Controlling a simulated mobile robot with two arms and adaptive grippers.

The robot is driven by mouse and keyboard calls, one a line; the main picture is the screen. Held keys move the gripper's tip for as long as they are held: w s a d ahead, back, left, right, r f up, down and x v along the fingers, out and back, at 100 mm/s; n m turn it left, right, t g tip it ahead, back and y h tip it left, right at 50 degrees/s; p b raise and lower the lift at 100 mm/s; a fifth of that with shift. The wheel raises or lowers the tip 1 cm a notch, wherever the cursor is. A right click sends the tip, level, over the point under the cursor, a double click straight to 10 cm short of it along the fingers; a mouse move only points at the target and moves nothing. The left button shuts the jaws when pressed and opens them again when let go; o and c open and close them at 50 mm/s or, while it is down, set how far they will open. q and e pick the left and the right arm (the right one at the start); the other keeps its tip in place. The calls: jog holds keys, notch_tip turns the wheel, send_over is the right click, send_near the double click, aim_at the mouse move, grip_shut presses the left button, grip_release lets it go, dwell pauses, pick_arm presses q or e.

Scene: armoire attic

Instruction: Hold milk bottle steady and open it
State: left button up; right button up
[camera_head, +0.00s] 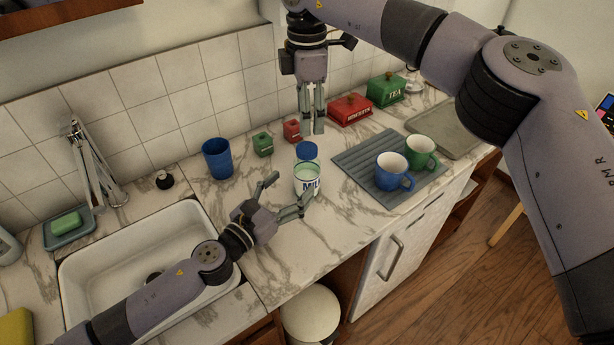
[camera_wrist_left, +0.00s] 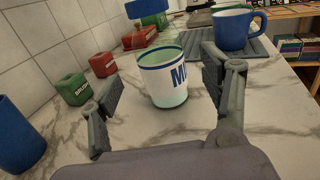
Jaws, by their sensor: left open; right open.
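The milk bottle (camera_head: 308,182), white with blue lettering, stands upright on the counter.
A blue cup (camera_head: 217,158) and small green (camera_head: 262,144) and red (camera_head: 292,131) boxes stand behind left. A ribbed mat (camera_head: 360,164) with blue (camera_head: 392,172) and green (camera_head: 422,153) mugs lies right. The sink (camera_head: 75,275) is left. Counter in front of the bottle is clear.

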aim_at(299, 178)
pick_arm(q)
jog(key=x, duration=0.6)
jog(key=shift+w+d, duration=0.15)
jog(key=shift+d, duration=0.05)
jog(key=shift+c, duration=0.5)
grip_shut()
